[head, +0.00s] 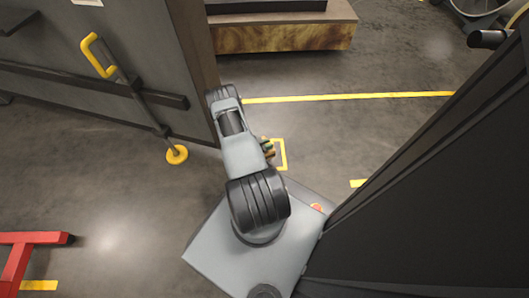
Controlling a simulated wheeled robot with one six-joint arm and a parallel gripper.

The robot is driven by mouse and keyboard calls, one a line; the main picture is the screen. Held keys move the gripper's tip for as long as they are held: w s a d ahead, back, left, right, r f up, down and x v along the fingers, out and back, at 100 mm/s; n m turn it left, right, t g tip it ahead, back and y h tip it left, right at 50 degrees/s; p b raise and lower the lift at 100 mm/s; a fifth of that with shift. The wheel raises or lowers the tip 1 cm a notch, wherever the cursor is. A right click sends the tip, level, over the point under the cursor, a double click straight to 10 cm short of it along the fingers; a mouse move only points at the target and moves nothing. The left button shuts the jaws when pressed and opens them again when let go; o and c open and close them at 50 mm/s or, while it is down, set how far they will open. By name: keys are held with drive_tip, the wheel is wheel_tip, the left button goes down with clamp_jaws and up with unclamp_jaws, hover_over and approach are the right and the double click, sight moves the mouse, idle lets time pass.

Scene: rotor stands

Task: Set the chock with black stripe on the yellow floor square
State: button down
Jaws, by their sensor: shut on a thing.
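The yellow floor square (284,155) is an outline painted on the grey floor, right of my arm. Its left part is hidden behind my arm. A small orange-brown piece with dark and greenish parts (268,147) shows at the arm's right edge, over the left side of the square. It appears to be the chock at my gripper, which is shut on it. My arm hides most of the gripper and its fingertips. I cannot tell whether the chock touches the floor.
A grey panel (110,60) with a yellow-handled bar stands close on the left. A wooden-sided platform (282,38) is at the back. A red frame (30,240) is at lower left. A yellow line (350,97) crosses open floor.

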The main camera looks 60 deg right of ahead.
drive_tip(key=shift+f+b, duration=1.3)
drive_tip(key=shift+f, duration=1.4)
drive_tip(key=c, duration=1.1)
unclamp_jaws()
drive_tip(key=shift+f, duration=0.1)
drive_tip(key=shift+w+a+r, duration=0.1)
drive_tip(key=shift+r, duration=0.15)
drive_tip(key=p+v, duration=0.4)
drive_tip(key=v, duration=0.7)
drive_tip(key=shift+a, duration=0.35)
drive_tip(key=shift+w+r, duration=0.1)
